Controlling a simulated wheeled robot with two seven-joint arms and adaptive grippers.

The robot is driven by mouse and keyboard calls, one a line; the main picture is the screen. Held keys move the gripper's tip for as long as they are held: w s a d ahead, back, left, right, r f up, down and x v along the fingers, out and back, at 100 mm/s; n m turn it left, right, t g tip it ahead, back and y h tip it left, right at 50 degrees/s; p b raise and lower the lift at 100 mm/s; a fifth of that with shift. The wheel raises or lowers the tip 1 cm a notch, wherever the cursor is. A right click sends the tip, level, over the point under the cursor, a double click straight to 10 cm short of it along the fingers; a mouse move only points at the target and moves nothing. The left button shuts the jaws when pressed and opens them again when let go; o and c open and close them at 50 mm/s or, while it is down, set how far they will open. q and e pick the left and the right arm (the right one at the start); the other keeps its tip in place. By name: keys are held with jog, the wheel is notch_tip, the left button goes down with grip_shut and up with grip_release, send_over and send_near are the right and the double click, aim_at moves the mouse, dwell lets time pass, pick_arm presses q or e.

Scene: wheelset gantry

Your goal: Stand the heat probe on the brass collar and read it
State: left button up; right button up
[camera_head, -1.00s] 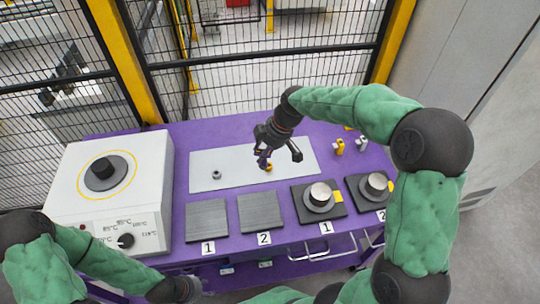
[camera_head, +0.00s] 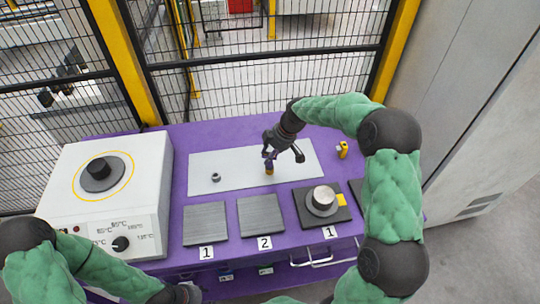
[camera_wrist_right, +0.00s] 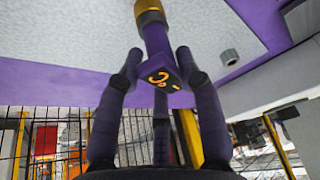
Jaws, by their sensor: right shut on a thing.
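My right gripper (camera_head: 270,156) is shut on the heat probe (camera_wrist_right: 157,48), a purple stick with an orange-lit display on its near end. In the head view the probe is roughly upright above the brass collar (camera_head: 269,171) on the pale mat (camera_head: 235,160). In the right wrist view the probe's far end meets the brass collar (camera_wrist_right: 149,8); whether it bears firmly on it I cannot tell. The display shows orange marks like a C and a degree sign, tilted; I cannot make out a number. My left gripper (camera_head: 186,293) is low at the bottom edge, its jaws unclear.
A grey steel collar (camera_head: 216,177) stands left on the mat. A white heater (camera_head: 135,180) with a dial is at left. Two grey plates (camera_head: 205,222) lie in front, and a dark pad with a metal hub (camera_head: 323,199) is right. A yellow item (camera_head: 342,149) stands behind. Fencing rises beyond.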

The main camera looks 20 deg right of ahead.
jog(key=shift+f, duration=0.15)
jog(key=o, duration=1.2)
jog(key=shift+r, duration=0.3)
jog(key=shift+p+v, duration=1.55)
jog(key=shift+v, duration=4.35)
jog(key=shift+f, duration=0.1)
